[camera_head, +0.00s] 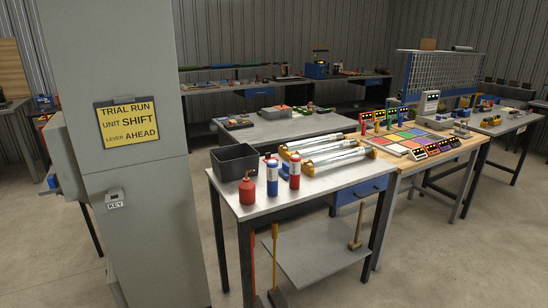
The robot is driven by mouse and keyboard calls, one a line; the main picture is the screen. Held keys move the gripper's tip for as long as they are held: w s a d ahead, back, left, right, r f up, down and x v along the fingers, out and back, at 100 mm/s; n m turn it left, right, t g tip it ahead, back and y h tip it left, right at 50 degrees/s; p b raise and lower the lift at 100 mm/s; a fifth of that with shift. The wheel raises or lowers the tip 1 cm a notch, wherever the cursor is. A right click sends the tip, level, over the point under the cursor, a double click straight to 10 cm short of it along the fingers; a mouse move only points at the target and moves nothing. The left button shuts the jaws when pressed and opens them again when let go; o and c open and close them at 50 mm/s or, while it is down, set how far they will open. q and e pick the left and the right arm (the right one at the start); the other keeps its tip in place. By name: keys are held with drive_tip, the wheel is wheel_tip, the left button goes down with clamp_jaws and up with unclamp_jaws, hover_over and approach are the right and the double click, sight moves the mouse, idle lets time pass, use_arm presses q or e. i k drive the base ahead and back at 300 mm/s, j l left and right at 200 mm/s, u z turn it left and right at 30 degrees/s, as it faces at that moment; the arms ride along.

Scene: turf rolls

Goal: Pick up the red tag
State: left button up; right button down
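I cannot make out a red tag for certain in the head view. Several small coloured pieces stand on and around a mat of coloured squares (405,141) on the wooden-topped table (440,153), some of them reddish, but they are too small to tell apart. Neither of my grippers shows in this view.
A grey cabinet (150,210) with a yellow sign (128,123) and a key box (115,198) fills the near left. A metal table (325,184) holds a dark bin (235,163), a red can (247,190), two bottles and clear tubes. Open floor lies at front right.

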sight(268, 158)
drive_tip(key=i+l, duration=0.25)
drive_tip(key=l, duration=0.15)
drive_tip(key=i+l, duration=0.25)
drive_tip(key=l, duration=0.15)
drive_tip(key=i+l, duration=0.25)
drive_tip(key=l, duration=0.2)
drive_tip(key=i+l, duration=0.55)
drive_tip(key=l, duration=0.25)
